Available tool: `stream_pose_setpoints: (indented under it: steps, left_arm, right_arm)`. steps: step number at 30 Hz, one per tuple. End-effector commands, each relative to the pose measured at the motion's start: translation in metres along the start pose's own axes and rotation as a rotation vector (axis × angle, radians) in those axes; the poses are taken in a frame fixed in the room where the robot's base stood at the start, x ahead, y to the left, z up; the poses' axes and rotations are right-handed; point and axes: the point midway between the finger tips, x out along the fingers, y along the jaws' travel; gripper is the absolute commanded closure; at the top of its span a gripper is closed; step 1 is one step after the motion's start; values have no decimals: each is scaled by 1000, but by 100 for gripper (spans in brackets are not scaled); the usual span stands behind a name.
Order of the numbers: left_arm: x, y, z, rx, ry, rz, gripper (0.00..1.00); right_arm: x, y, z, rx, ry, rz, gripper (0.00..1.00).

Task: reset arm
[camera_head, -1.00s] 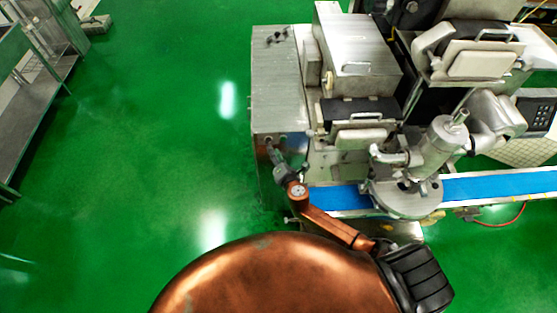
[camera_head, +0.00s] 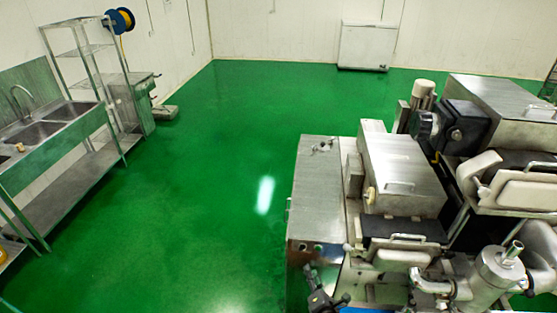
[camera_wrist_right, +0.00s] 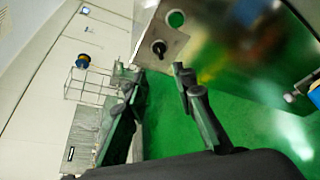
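My right gripper (camera_head: 317,283) shows at the bottom of the head view, in front of the encrusting machine's metal cabinet (camera_head: 318,190). In the right wrist view its two dark fingers stand apart, and the gripper (camera_wrist_right: 155,78) is open with nothing between the fingers. Just beyond the fingertips is a metal control panel (camera_wrist_right: 145,30) with a black knob (camera_wrist_right: 159,48) and a green button (camera_wrist_right: 176,19). I see a gap between the fingers and the knob, but cannot judge its depth. My left gripper is in neither view.
The machine's hoppers and covers (camera_head: 400,175) fill the right side of the head view. A sink bench (camera_head: 55,130) and a wire shelf (camera_head: 88,50) stand at the left. The green floor (camera_head: 200,180) between is clear.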

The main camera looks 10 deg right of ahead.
Motion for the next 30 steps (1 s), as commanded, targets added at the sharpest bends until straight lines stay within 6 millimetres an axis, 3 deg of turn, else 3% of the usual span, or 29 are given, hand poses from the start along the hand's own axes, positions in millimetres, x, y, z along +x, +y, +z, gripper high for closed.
stream_pose_setpoints:
  steps: [5,8,12,15,19,30]
  left_arm:
    - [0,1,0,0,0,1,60]
    - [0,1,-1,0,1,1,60]
    - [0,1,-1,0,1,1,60]
    - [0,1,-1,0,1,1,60]
    - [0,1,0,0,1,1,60]
    - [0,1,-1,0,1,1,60]
  right_arm:
    - [-13,-14,22,190,-56,-73,75]
    - [-41,-47,52,508,-149,-206,75]
    - [-106,-112,75,1033,-306,-451,75]
    - [-149,-142,72,1294,-385,-586,75]
    - [-193,-162,63,1523,-456,-720,75]
    - [-284,-175,35,1909,-579,-983,75]
